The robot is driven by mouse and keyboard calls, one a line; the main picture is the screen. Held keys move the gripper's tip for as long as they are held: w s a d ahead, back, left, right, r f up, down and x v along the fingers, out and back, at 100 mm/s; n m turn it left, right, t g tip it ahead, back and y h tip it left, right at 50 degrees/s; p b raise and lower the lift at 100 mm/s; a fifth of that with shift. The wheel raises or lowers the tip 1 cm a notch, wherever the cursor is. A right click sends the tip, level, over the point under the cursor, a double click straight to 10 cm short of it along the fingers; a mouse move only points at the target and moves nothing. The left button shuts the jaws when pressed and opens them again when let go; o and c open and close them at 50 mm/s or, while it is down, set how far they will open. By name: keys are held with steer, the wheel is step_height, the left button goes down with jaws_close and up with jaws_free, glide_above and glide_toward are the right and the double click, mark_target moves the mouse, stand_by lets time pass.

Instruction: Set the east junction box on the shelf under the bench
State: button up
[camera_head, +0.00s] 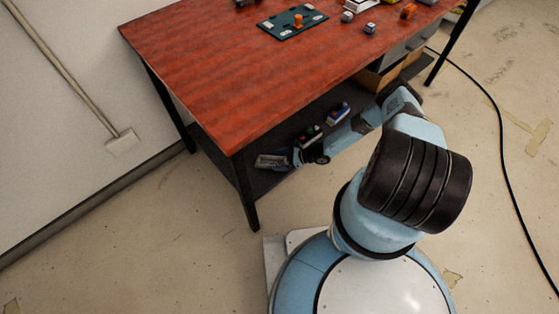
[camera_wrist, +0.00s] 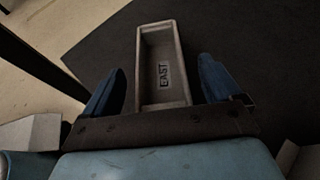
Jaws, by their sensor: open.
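The east junction box (camera_wrist: 146,65) is a grey, open-topped rectangular box with an "EAST" label inside. It appears to rest upright on the dark shelf (camera_wrist: 255,45) under the bench; in the head view the box (camera_head: 268,162) is near the shelf's left end. My gripper (camera_wrist: 163,78) is open, with one blue finger on each side of the box and a visible gap at both sides. In the head view my gripper (camera_head: 289,158) reaches in under the red bench top (camera_head: 230,75). The box's near end is partly hidden by my gripper body.
On the shelf, a device with red and green buttons (camera_head: 309,136) and a blue-and-white item (camera_head: 339,113) are close to my arm. A cardboard box (camera_head: 372,80) is farther right. A black bench leg (camera_head: 243,190) stands near the box. A cable (camera_head: 497,125) crosses the floor.

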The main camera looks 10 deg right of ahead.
steer(key=v, duration=1.2)
